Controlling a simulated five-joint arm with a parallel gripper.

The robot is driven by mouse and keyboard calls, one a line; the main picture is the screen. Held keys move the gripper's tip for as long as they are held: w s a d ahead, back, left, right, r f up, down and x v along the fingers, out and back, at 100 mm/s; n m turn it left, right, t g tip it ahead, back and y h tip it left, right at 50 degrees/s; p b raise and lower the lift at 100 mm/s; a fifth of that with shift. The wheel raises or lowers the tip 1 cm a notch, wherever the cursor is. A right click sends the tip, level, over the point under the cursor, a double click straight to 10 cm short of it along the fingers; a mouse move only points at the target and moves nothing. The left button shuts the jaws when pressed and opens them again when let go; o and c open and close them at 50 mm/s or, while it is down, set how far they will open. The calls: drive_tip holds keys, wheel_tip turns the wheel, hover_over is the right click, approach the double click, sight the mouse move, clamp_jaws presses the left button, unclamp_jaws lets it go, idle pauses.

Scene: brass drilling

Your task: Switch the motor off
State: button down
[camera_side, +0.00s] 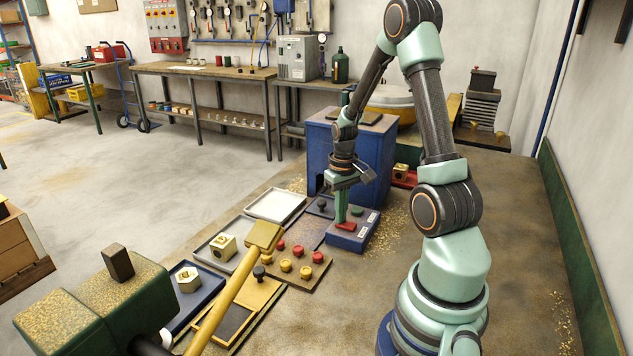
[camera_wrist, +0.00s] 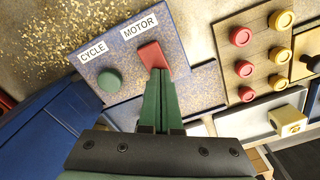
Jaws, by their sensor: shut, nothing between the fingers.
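The blue control box (camera_side: 349,240) stands on the bench in front of the blue machine. In the wrist view its speckled panel (camera_wrist: 130,57) carries the labels MOTOR and CYCLE. The red switch (camera_wrist: 153,54) lies beside MOTOR, and the round green button (camera_wrist: 110,80) lies beside CYCLE. The red switch also shows in the side view (camera_side: 346,227). My gripper (camera_wrist: 158,76) is shut and empty, its green fingertips at the near edge of the red switch. It points down over the box in the side view (camera_side: 340,219). I cannot tell whether the tips press the switch or which way it is set.
A board (camera_wrist: 262,42) with red and yellow knobs lies beside the box. A grey tray (camera_side: 275,205) and a blue tray (camera_side: 205,300) with a brass part lie on the bench. The blue machine (camera_side: 375,160) rises close behind the box. A yellow lever (camera_side: 230,295) crosses the foreground.

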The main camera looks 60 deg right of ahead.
wheel_tip(320, 180, up, 7)
idle(0.9)
drive_tip(key=a+r+n+t, duration=0.2)
drive_tip(key=a+r, duration=0.2)
drive_tip(key=a, duration=0.4)
drive_tip(key=w+a+r+n+t, duration=0.1)
drive_tip(key=a+r, duration=0.3)
drive_tip(key=a, duration=0.4)
drive_tip(key=a+r+n+t, duration=0.2)
drive_tip(key=a+r, duration=0.3)
drive_tip(key=a, duration=0.3)
drive_tip(key=shift+w+a+n+t, duration=0.3)
drive_tip(key=shift+n, duration=0.2)
